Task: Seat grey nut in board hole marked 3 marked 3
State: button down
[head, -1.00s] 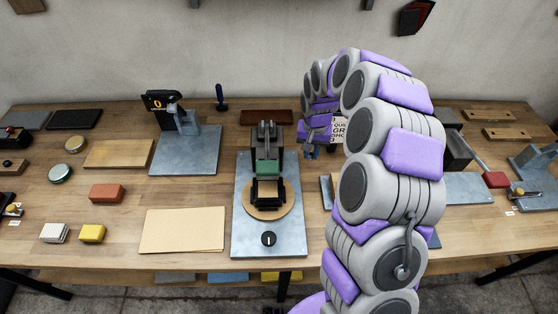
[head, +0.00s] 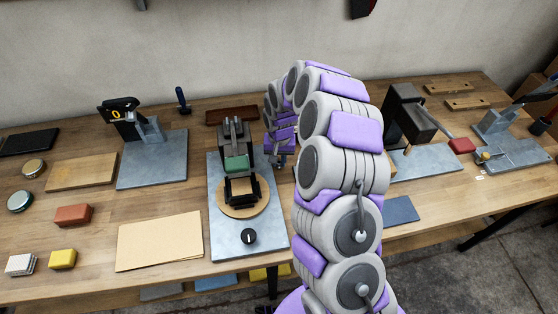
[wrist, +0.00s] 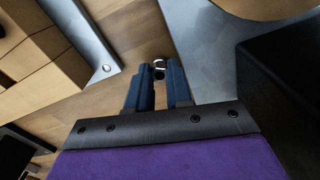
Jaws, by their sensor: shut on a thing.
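In the wrist view my gripper (wrist: 160,75) has its two blue fingers shut on a small shiny grey nut (wrist: 160,65). The nut sits right at the fingertips, above the wooden bench top. In the head view my gripper (head: 279,158) hangs over the bench just right of the middle machine, partly covered by my arm. The nut cannot be made out there. I cannot make out a board hole marked 3 in either view; my arm hides part of the bench.
A machine with a round wooden disc (head: 240,209) and grey base plate (head: 222,239) stands left of my gripper. A lever press (head: 410,115) with a red handle stands to the right. A tan sheet (head: 160,240) lies at front left. In the wrist view, tan blocks (wrist: 45,62) lie left.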

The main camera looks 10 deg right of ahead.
jog(key=c, duration=1.3)
grip_release()
jog(key=d, duration=0.2)
jog(key=shift+d+f, duration=0.35)
jog(key=shift+o, duration=1.3)
jog(key=shift+w+a, duration=0.1)
jog(key=shift+a, duration=0.05)
jog(key=shift+a+r, duration=0.15)
jog(key=shift+a, duration=0.7)
jog(key=shift+d, duration=0.7)
jog(key=shift+a, duration=0.4)
